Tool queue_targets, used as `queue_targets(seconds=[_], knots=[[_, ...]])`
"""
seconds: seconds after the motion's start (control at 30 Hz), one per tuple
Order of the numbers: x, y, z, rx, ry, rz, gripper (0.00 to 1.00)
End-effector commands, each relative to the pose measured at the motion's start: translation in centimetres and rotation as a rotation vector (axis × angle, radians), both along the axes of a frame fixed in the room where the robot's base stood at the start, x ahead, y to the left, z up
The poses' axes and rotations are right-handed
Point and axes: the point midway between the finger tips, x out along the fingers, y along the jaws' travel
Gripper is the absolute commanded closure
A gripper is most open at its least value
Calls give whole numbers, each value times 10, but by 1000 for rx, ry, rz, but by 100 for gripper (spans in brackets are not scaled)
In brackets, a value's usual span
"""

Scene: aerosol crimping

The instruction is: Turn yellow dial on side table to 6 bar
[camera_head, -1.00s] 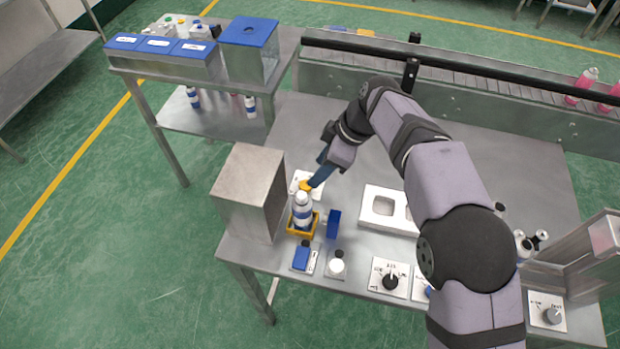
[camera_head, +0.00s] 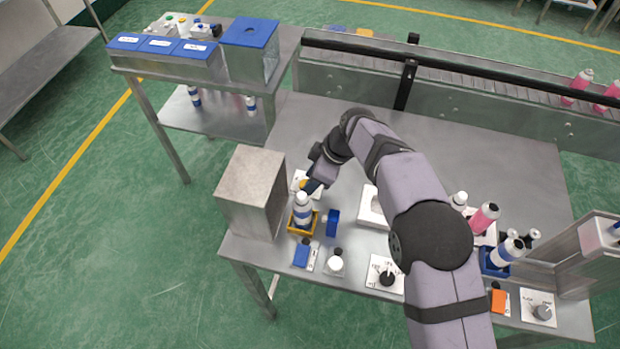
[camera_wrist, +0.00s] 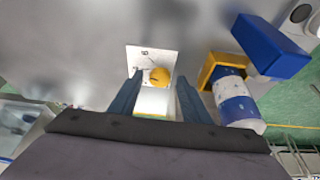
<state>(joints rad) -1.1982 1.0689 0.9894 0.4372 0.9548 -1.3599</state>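The yellow dial (camera_wrist: 159,77) sits on a white marked plate (camera_wrist: 137,55) on the metal table. In the head view the dial (camera_head: 305,184) is partly hidden behind my gripper (camera_head: 313,185), and its plate shows beside it. In the wrist view my gripper (camera_wrist: 159,82) is open, with one blue finger on each side of the dial. A gap shows between each finger and the dial, so they appear apart. The scale marks are too small to read, and I cannot tell which value the dial points to.
A white and blue bottle (camera_head: 303,202) stands in a yellow holder (camera_head: 291,224) just in front of the dial, with a blue block (camera_head: 333,222) beside it. A metal box (camera_head: 250,190) stands close on the left. The table behind my gripper is clear.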

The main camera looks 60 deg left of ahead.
Motion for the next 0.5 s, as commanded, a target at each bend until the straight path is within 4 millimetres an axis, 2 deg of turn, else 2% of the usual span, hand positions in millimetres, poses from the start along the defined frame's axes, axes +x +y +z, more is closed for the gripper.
queue_targets(seconds=[0.03,0.13,0.17,0.37,0.5], knots=[[0,0,0,0,0,0,70],[0,0,0,0,0,0,94],[0,0,0,0,0,0,97],[0,0,-1,1,-1,-25,97],[-2,-1,-3,2,-1,-123,96]])
